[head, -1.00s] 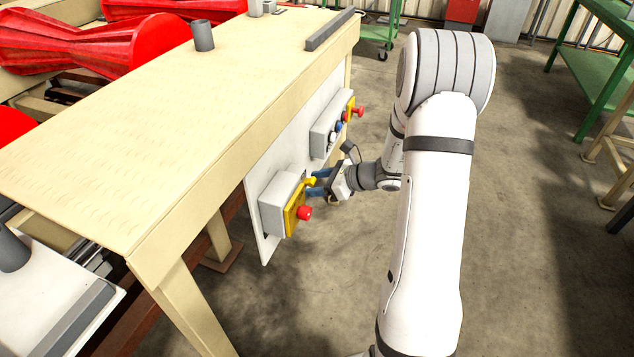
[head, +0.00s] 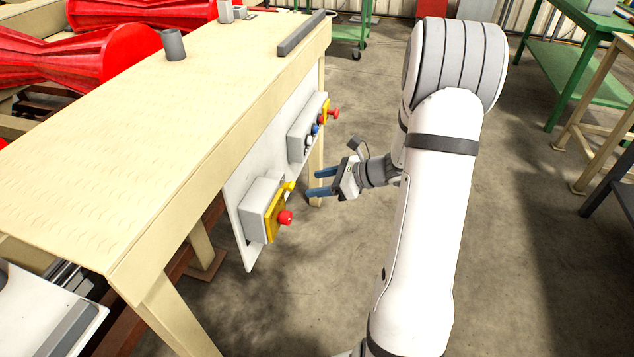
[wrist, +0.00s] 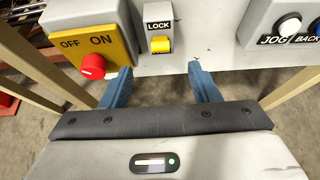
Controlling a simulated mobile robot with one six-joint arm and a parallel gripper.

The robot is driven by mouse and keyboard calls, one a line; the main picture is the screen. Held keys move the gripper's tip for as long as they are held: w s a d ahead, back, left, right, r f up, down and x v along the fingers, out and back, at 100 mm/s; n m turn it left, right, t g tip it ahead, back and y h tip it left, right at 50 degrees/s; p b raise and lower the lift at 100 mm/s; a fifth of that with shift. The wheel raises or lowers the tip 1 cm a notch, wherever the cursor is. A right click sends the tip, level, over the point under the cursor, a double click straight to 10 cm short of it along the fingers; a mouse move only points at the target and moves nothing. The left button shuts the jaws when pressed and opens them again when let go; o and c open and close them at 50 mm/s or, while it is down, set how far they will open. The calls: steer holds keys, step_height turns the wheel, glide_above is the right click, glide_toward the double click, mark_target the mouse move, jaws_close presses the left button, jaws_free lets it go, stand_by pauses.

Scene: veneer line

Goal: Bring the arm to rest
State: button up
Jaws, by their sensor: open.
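My gripper (head: 318,182) is open and empty, with two blue fingers pointing left toward the control panel (head: 236,205) on the table's side. It is clear of the panel. The wrist view shows the fingers (wrist: 160,88) apart, below a box with a yellow lever under a LOCK label (wrist: 159,44). Left of it is a yellow ON/OFF plate (wrist: 95,46) with a red knob (wrist: 92,67). In the head view, the near grey box (head: 258,203) carries the yellow plate and red knob.
A second grey box (head: 304,135) with buttons and a red knob sits farther along the panel. The wooden table (head: 140,130) is at left, with red rollers (head: 85,55) beyond it. Open floor (head: 300,290) lies below the gripper. Green tables (head: 590,80) stand at right.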

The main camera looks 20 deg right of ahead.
steer(key=s+a+r+n+g+h+p, duration=0.3)
steer(key=s+a+r+n+g+p, duration=0.35)
steer(key=s+a+r+n, duration=0.4)
steer(key=s+d+r+n+t+h+p, duration=0.1)
steer(key=s+d+r+n+h+p, duration=0.2)
steer(key=s+r+n+h+p, duration=0.4)
steer(key=s+r+n, duration=0.5)
steer(key=r+n, duration=0.2)
steer(key=r, duration=0.1)
steer(key=shift+s+d+r+n+t, duration=0.15)
steer(key=shift+s+n+t, duration=0.05)
steer(key=shift+n+t, duration=0.15)
steer(key=shift+c, duration=0.3)
